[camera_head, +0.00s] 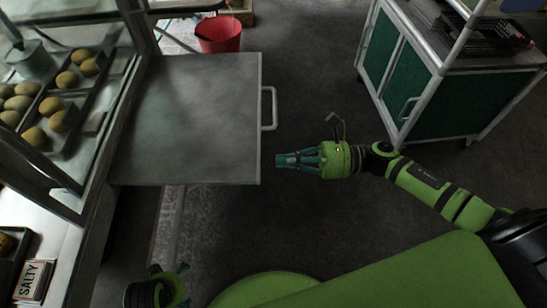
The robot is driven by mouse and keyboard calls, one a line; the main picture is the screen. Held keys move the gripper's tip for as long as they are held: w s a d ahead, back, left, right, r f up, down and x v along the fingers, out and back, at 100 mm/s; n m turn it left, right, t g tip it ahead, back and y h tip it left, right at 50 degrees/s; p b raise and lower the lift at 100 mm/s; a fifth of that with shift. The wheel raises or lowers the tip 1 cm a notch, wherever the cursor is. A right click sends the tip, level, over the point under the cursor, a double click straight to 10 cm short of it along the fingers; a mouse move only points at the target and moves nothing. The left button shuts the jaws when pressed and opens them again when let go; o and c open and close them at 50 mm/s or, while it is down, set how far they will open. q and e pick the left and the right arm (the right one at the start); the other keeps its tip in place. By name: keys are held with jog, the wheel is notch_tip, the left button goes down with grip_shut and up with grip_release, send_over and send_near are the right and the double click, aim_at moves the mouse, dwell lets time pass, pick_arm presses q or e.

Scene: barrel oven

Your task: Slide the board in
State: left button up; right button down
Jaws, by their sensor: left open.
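The board (190,120) is a flat grey metal panel that sticks out to the right from the glass-sided unit at the left. A pale bar handle (272,108) is on its right edge. My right gripper (277,160) points left, with its fingertips just right of the board's right edge and below the handle in the picture. Its teal fingers come together at the tips and hold nothing visible. My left gripper (170,269) is at the bottom left, below the board in the picture. It is open and empty, partly cut off by the frame.
The glass-sided unit (130,30) holds trays of round buns (67,79). A "SALTY" sign (34,281) stands at the lower left. A red bucket (219,35) is on the floor behind the board. A green cabinet (440,95) stands at the upper right. Floor between is clear.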

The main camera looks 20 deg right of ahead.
pick_arm(q)
jog(key=shift+s+f, duration=0.1)
jog(key=shift+f, duration=0.3)
pick_arm(e)
jog(key=x, duration=0.3)
